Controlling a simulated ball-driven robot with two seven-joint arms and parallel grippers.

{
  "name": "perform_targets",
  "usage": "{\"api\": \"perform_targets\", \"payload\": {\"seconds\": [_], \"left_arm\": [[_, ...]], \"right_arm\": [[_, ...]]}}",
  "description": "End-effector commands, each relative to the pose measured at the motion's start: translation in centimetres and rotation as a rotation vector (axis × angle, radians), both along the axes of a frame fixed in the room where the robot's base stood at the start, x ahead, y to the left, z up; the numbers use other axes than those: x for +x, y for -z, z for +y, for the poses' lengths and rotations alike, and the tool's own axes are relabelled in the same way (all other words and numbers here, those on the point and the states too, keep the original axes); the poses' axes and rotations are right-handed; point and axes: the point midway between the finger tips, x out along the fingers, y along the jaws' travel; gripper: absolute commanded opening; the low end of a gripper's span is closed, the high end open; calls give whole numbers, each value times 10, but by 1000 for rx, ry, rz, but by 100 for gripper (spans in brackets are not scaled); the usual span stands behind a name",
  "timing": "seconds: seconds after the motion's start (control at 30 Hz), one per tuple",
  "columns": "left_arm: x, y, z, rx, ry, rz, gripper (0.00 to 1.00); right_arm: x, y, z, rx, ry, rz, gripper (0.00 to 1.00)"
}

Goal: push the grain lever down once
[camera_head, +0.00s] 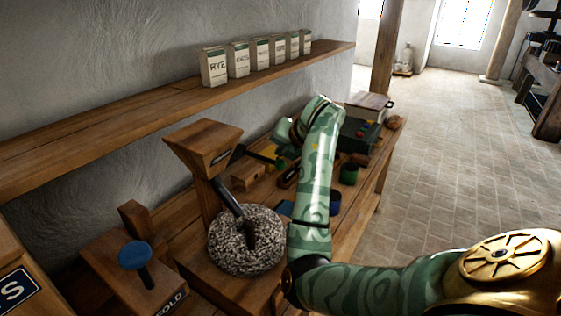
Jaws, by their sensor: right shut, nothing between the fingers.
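A wooden hopper (203,140) stands over a speckled round millstone (246,240), with a dark chute (228,197) slanting down to the stone. My right arm reaches up over the bench and bends left at the wrist. My right gripper (280,163) is shut and empty, small and dark beside the bar's right end. I cannot tell whether they touch. My left gripper is not in view.
A blue-topped knob (135,256) stands on a wooden block at the front left. Several paper bags (238,59) line the wall shelf (130,104). Books and a green box (357,134) lie at the bench's far end. The stone floor (450,160) to the right is clear.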

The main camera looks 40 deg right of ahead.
Motion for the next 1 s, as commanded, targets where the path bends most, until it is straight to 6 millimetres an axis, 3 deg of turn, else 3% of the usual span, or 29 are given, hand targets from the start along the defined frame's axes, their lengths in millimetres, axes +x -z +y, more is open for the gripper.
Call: {"api": "perform_targets", "payload": {"seconds": [1.0], "left_arm": [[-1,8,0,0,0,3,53]], "right_arm": [[0,9,0,0,0,0,0]]}}
